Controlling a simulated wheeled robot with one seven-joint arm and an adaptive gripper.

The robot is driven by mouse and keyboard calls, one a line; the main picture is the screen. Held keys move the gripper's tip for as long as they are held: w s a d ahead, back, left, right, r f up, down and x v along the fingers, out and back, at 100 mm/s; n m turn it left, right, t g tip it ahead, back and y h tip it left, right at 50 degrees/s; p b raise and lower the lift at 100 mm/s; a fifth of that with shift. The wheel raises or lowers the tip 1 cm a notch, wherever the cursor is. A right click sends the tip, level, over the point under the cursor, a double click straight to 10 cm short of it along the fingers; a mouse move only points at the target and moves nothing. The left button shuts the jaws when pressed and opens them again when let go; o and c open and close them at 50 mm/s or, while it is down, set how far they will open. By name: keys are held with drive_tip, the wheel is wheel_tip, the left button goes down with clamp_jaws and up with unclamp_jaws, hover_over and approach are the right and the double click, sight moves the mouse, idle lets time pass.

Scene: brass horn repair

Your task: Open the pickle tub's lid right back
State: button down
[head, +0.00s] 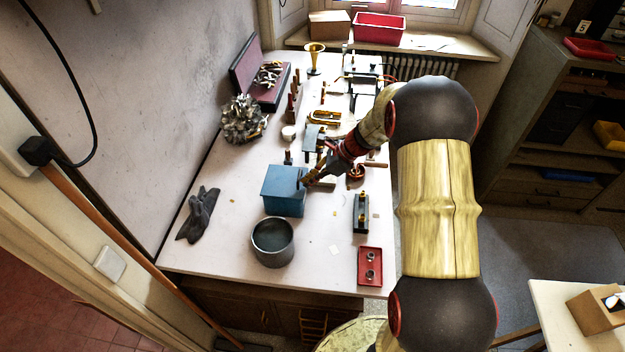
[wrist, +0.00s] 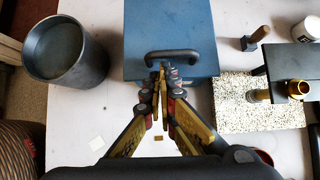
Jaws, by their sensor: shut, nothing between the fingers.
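The pickle tub is a blue box (head: 283,204) on the workbench, with a flat blue lid (head: 280,178) that lies down shut. In the wrist view the lid (wrist: 170,28) fills the top middle, with a dark bar handle (wrist: 173,55) along its near edge. My gripper (wrist: 164,72) is shut and empty. Its fingertips are at the handle in the picture; I cannot tell whether they touch it. In the head view my gripper (head: 304,182) is at the tub's right side.
A round grey pot (head: 272,242) stands just in front of the tub, left of it in the wrist view. A dark glove (head: 200,213) lies to the left. A speckled block (wrist: 262,105) and a dark stand are close on the right. A red tray (head: 370,266) lies near the bench's front edge.

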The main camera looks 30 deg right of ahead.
drive_tip(key=shift+r+p, duration=0.15)
drive_tip(key=shift+p, duration=0.15)
drive_tip(key=shift+a+r+p, duration=0.1)
drive_tip(key=shift+r+p, duration=0.25)
drive_tip(key=shift+p, duration=0.55)
